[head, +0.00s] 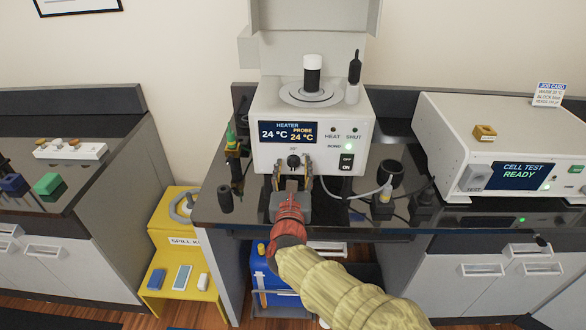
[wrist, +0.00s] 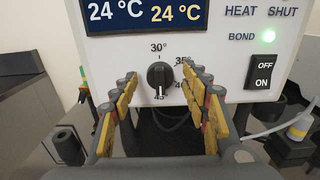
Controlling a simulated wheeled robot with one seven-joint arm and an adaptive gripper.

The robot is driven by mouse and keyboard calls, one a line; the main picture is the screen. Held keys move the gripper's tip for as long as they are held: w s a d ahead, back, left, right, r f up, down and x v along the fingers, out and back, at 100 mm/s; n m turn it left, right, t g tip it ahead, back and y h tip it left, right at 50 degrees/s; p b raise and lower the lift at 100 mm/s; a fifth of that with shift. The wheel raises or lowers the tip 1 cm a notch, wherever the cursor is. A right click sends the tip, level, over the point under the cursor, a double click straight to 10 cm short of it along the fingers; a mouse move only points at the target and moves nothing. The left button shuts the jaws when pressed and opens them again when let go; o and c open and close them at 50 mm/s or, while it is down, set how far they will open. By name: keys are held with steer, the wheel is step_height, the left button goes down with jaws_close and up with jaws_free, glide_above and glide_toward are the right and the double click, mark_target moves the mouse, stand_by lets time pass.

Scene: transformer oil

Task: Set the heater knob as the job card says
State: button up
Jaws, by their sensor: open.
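The heater knob (head: 293,161) is a small black dial on the front of the white heater unit (head: 265,125). In the wrist view the knob (wrist: 160,75) has scale marks around it, with 30° above and 35° to the upper right. The display (head: 289,132) reads HEATER 24 °C and PROBE 24 °C. The job card (head: 549,92) stands at the right; its small text looks like "WARM 30 °C", not certain.
The OFF/ON switch (head: 346,163) is right of the knob, below a lit green BOND light (head: 348,147). A cable and black cup (head: 390,174) stand to the right. A cell tester (head: 500,150) is farther right. A black cylinder (head: 225,198) stands at left.

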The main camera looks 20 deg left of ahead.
steer(key=shift+c, duration=0.7)
steer(key=c, duration=1)
